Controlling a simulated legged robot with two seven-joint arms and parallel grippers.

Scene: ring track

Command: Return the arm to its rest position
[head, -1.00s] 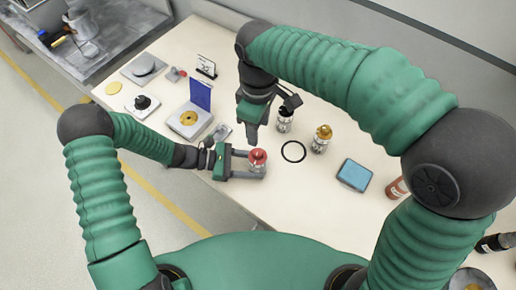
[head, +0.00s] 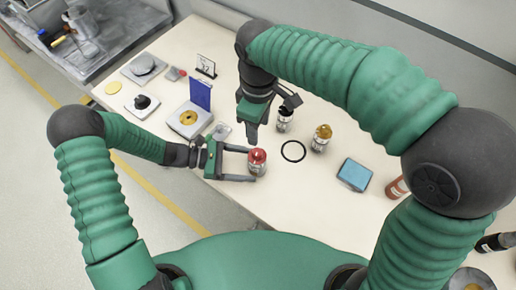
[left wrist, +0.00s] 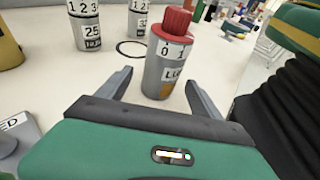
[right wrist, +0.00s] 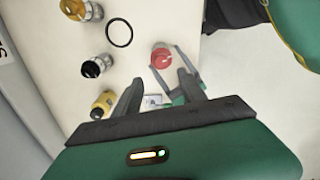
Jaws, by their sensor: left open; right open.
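My left gripper (head: 250,164) is open near the table's front edge. Its fingertips reach either side of a grey cylinder with a red cap (head: 257,161), or end just short of it. In the left wrist view this red-capped cylinder (left wrist: 167,65) stands upright beyond and between the open fingers, with some gap. My right gripper (head: 252,138) is open above the table, behind the red-capped cylinder. In the right wrist view its fingers (right wrist: 163,92) are apart with nothing between them, and the red-capped cylinder (right wrist: 161,58) lies beyond.
A black ring (head: 293,151) lies flat on the table. A yellow-topped cylinder (head: 321,138) and a black-topped cylinder (head: 284,119) stand near it. A blue box (head: 354,174) is to the right. A grey block with a yellow disc (head: 189,121) and a blue panel (head: 200,93) are left.

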